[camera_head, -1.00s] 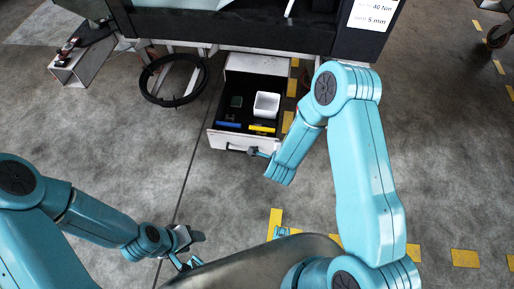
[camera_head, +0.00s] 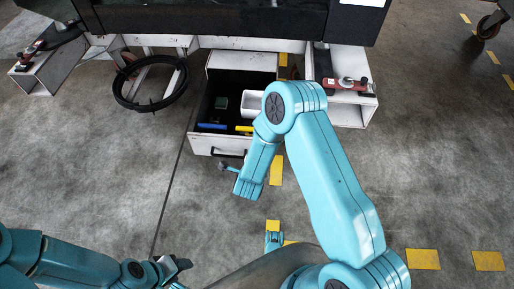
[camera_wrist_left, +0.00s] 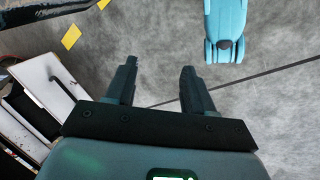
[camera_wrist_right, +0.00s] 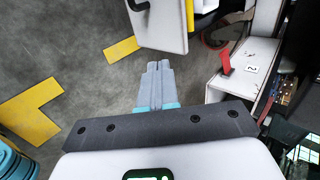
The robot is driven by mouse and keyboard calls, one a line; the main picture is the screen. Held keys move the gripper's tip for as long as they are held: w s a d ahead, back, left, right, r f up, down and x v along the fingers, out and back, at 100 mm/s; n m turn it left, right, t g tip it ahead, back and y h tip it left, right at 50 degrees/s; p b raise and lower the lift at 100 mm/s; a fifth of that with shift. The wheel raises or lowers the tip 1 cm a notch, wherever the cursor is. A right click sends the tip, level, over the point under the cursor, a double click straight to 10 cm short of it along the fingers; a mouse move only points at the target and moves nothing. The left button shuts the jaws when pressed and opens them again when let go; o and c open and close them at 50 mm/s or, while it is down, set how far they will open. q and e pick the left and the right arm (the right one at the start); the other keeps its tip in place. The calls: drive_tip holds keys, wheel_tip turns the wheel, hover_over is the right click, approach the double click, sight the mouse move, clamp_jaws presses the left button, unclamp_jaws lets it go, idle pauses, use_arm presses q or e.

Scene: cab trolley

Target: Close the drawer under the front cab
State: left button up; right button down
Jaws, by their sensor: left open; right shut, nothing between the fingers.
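The drawer (camera_head: 216,144) under the front cab (camera_head: 215,20) stands pulled out, with a white front and a dark handle (camera_head: 228,153). Its front also shows in the left wrist view (camera_wrist_left: 48,88) and the right wrist view (camera_wrist_right: 168,28). My right gripper (camera_wrist_right: 158,66) is shut and empty, in front of the drawer and apart from its front in the right wrist view. In the head view it is largely hidden by my right arm. My left gripper (camera_wrist_left: 157,68) is open and empty; in the head view it is low left (camera_head: 176,266), away from the drawer.
The drawer holds a white bin (camera_head: 252,103), a blue item (camera_head: 212,126) and a yellow item (camera_head: 244,129). A black ring (camera_head: 150,105) hangs left of it. A white support with a red clamp (camera_head: 347,83) stands right. The floor in front is clear, with yellow markings.

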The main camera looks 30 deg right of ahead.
drive_tip(key=w+d+r+b+x, duration=0.1)
drive_tip(key=b+x, duration=0.3)
drive_tip(key=x, duration=0.8)
drive_tip(key=shift+w+r+b, duration=0.25)
drive_tip(key=shift+r+b, duration=0.05)
drive_tip(key=shift+r, duration=0.3)
drive_tip(key=shift+w, duration=0.1)
